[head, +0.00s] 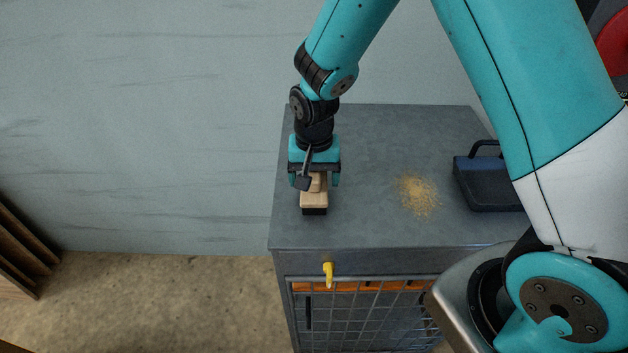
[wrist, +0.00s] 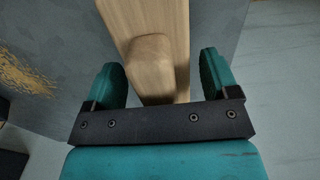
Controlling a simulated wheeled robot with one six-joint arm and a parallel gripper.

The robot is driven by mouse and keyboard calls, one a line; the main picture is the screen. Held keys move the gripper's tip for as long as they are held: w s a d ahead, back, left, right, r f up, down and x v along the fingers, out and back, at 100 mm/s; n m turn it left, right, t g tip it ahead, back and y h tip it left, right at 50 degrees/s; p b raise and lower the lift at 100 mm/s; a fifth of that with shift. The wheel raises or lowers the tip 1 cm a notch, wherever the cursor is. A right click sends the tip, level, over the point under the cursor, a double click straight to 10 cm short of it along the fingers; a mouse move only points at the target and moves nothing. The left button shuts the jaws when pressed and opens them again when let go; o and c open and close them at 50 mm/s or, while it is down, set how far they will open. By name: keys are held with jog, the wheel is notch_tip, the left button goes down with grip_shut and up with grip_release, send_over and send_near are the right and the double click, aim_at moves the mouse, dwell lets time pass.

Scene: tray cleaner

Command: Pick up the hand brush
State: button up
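The hand brush (head: 314,200) has a pale wooden body with dark bristles below. It rests at the left part of the grey cabinet top. My gripper (head: 315,182) is over the brush from above, with its fingers on either side. In the wrist view, the wooden brush (wrist: 150,65) with its raised grip block lies between the two teal fingers of my gripper (wrist: 165,80). Gaps show between the fingers and the raised block, so the gripper is open around it. The bristles are hidden in the wrist view.
A patch of yellow crumbs (head: 419,195) lies on the grey cabinet top (head: 375,150) to the right of the brush. A dark blue dustpan-like tray (head: 487,190) with a handle is farther right, partly behind my arm. A yellow hook (head: 328,274) is on the cabinet front.

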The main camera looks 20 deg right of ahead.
jog(key=c, duration=0.8)
jog(key=shift+r, duration=0.1)
jog(key=shift+c, duration=0.2)
notch_tip(320, 180, up, 20)
jog(key=b, duration=0.3)
jog(key=o, duration=0.4)
jog(key=shift+c, duration=1.1)
